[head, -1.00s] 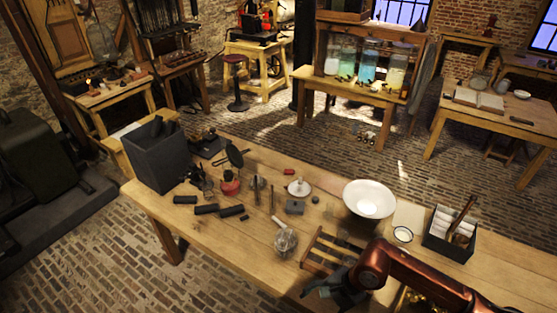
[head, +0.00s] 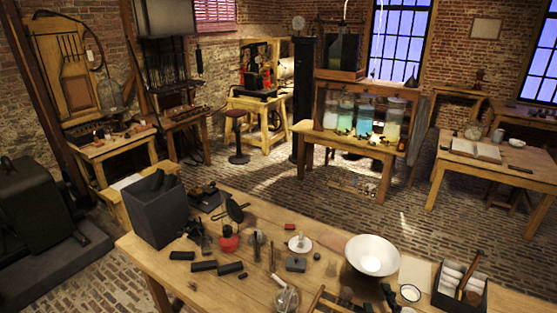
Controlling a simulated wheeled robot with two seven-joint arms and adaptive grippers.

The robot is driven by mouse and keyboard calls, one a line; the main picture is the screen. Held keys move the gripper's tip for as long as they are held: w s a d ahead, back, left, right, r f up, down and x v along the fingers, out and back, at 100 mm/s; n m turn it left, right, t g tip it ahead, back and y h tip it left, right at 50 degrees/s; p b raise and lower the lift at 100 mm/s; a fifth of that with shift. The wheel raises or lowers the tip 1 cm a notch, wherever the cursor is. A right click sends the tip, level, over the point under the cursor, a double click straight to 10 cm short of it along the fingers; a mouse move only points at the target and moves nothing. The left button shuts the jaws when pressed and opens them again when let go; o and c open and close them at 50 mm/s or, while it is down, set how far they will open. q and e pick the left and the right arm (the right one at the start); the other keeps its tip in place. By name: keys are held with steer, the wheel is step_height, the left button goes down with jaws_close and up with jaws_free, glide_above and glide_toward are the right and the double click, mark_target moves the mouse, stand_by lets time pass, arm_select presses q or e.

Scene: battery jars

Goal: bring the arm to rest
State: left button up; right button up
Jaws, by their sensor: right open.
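My right gripper (head: 378,299) shows only in part at the bottom edge of the head view, as dark finger parts below the white bowl (head: 372,256). It is open, with nothing seen held between its fingers. The rest of it and its arm are cut off by the frame. My left gripper is not in view. The wooden workbench (head: 240,293) lies in front of me.
On the bench stand a dark box (head: 157,214), a red-based pot (head: 228,240), a glass flask (head: 286,299), a small white cup (head: 410,293) and a dark tray of white rolls (head: 459,288). Brick floor (head: 335,212) lies open behind. Coloured jars (head: 364,121) stand on a far table.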

steer(key=s+d+f+m+g+h, duration=0.1)
steer(key=s+d+f+m+g, duration=0.25)
steer(key=f, duration=0.35)
steer(key=s+d+f+m+g+h, duration=0.1)
steer(key=s+d+f+m+g, duration=0.1)
steer(key=s+f+m, duration=0.3)
steer(key=s+d+f+m+g+h, duration=0.1)
steer(key=s+d+f+g, duration=0.2)
steer(key=f, duration=0.5)
steer(key=s+a+f+m+g+y, duration=0.1)
steer(key=s+f+m+g, duration=0.15)
steer(key=s+f, duration=0.4)
steer(key=s+f+m+g+y, duration=0.1)
steer(key=s+f+m+g, duration=0.2)
steer(key=s, duration=0.7)
step_height(320, 180, down, 32)
steer(key=s+a+r+n+g+b, duration=0.1)
steer(key=a+n+g, duration=0.1)
steer(key=s+f+g+b, duration=0.1)
steer(key=s+f, duration=1.8)
steer(key=s, duration=0.1)
steer(key=shift+d+f+b, duration=0.2)
steer(key=shift+f+b, duration=0.15)
steer(key=shift+f, duration=0.05)
